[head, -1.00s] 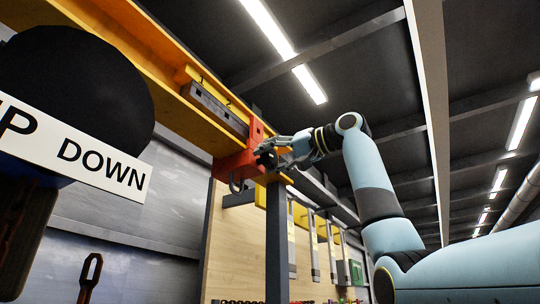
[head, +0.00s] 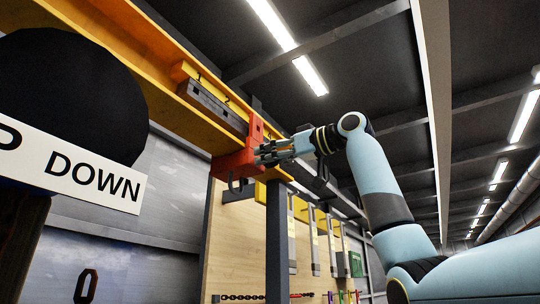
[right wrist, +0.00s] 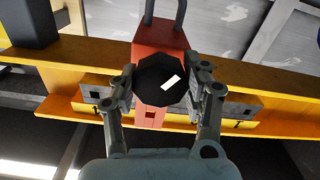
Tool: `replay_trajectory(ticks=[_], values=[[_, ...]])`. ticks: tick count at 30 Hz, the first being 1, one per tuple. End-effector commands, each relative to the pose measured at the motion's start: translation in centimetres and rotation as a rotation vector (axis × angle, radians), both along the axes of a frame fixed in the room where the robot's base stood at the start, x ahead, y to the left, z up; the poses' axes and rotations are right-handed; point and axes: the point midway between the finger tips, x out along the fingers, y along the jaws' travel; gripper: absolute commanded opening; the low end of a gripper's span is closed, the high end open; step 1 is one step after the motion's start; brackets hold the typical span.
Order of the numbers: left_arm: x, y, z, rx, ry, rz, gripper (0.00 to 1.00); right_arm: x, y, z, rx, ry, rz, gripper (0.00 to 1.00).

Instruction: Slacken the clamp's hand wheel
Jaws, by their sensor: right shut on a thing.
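The clamp (head: 237,163) is a red block on the yellow overhead beam, with a dark shackle on its underside. In the right wrist view the red clamp (right wrist: 160,38) sits behind its hand wheel (right wrist: 150,84), a black octagonal knob with a white mark on its face. My right gripper (right wrist: 161,86) has one finger on each side of the wheel and is shut on it. In the head view the right gripper (head: 266,152) reaches the clamp from the right, and its fingers hide the wheel. My left gripper is not in view.
The yellow beam (head: 140,50) runs overhead, with a grey numbered plate (head: 212,106) beside the clamp. A large black round thing (head: 70,95) with a white DOWN sign (head: 95,180) fills the near left. A dark post (head: 277,240) stands below the clamp, before a wooden tool board (head: 235,235).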

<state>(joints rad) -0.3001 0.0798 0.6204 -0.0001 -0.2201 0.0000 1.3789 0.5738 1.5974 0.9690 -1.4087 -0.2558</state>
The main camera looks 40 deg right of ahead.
Motion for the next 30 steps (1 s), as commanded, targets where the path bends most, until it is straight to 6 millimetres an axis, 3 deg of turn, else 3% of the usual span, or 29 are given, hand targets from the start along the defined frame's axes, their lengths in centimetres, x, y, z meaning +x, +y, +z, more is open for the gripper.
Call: replay_trajectory(ticks=[20, 21, 26, 30], values=[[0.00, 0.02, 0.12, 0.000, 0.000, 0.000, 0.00, 0.14, -0.01, -0.42, -0.056, -0.012, 0.001, 0.15], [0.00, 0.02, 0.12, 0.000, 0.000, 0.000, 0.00, 0.14, -0.01, -0.42, -0.056, -0.012, 0.001, 0.52], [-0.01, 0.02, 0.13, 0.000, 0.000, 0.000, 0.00, 0.08, -0.01, -0.26, -0.054, -0.016, 0.001, 0.71], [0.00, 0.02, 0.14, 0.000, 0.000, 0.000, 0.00, 0.04, 0.00, -0.15, -0.054, -0.019, 0.000, 0.71]])
